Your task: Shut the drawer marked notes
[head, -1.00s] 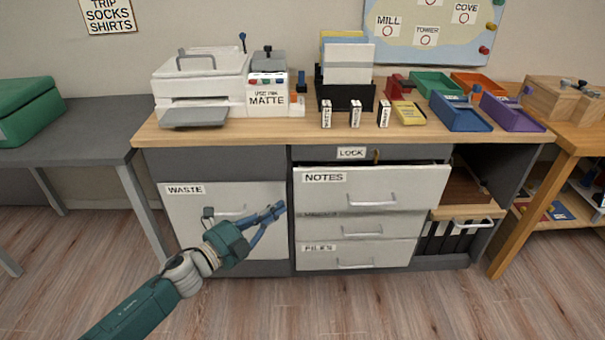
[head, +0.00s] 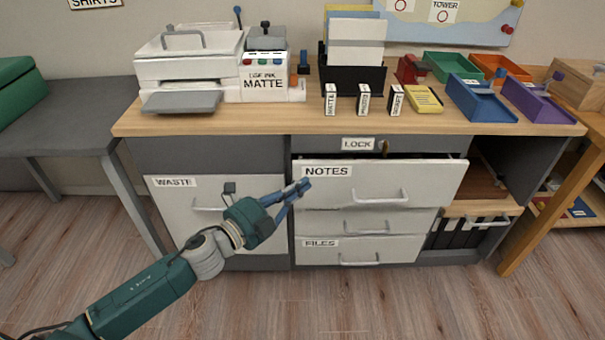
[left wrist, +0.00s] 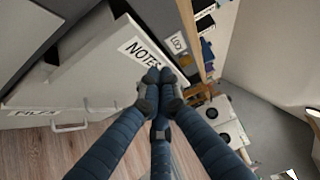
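The notes drawer (head: 400,182) is a white front with a NOTES label and a bar handle (head: 380,197). It stands partly out of the cabinet, with a dark gap along its top edge. In the left wrist view the drawer front (left wrist: 115,72) slants across the upper left. My left gripper (head: 300,187) has its fingertips together, with nothing seen between them. They are at the left end of the drawer front, just below the label; I cannot tell whether they touch it. The fingertips also show in the left wrist view (left wrist: 157,80). My right gripper is not in view.
The files drawer (head: 400,250) and another drawer lie below, set farther back. A WASTE front (head: 165,205) is to the left. A LOCK panel (head: 420,148) with a key sits above. The desktop (head: 250,122) holds a printer (head: 190,68) and trays. The floor in front is clear.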

